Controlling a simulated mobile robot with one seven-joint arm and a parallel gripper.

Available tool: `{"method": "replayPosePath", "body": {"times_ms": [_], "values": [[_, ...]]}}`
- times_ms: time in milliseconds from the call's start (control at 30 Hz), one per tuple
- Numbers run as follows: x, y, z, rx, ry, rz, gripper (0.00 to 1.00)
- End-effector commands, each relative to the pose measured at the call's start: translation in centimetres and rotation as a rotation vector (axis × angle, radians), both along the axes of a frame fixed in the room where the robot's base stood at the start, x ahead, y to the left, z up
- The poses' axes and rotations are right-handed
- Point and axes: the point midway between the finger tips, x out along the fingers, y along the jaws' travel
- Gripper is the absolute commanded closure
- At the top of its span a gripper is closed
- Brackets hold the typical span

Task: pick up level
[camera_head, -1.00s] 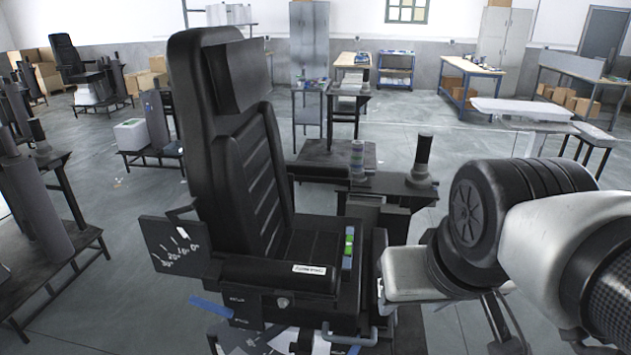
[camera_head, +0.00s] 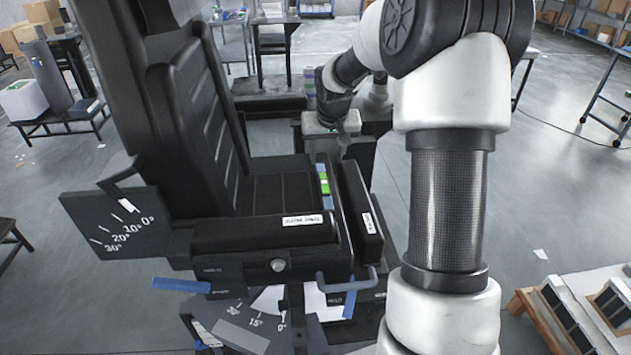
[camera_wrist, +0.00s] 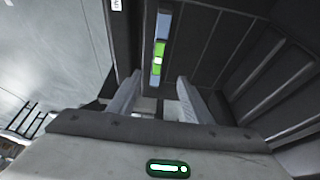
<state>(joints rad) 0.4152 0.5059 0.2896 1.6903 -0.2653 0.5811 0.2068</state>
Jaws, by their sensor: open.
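The level (camera_head: 323,180) is a small blue bar with a bright green middle. It lies lengthwise on the chair's dark side ledge, between the seat cushion and the right armrest. In the wrist view the level (camera_wrist: 160,52) runs up and down, just beyond and between my two fingers. My gripper (camera_wrist: 157,95) is open, with nothing visible between its fingers. In the head view my gripper (camera_head: 325,146) hangs at the far end of the level; its fingertips are hard to make out. I cannot tell the exact gap between fingers and level.
The black chair (camera_head: 195,130) has a tall backrest left of the level, a front armrest (camera_head: 262,232) and a right armrest (camera_head: 359,212) close beside it. An angle plate (camera_head: 115,225) sticks out at left. A wooden-edged stand (camera_head: 560,320) is at lower right. Open floor lies right.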

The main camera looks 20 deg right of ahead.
Motion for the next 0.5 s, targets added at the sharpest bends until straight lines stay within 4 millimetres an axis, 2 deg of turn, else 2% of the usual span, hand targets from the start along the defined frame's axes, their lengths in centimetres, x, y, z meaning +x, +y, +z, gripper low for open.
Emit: {"method": "replayPosePath", "body": {"times_ms": [400, 500], "values": [[3.1, -0.5, -8.1, 0.004, 0.004, 0.001, 0.55], [3.8, -0.7, -9.6, 0.002, 0.003, 0.001, 0.55]]}}
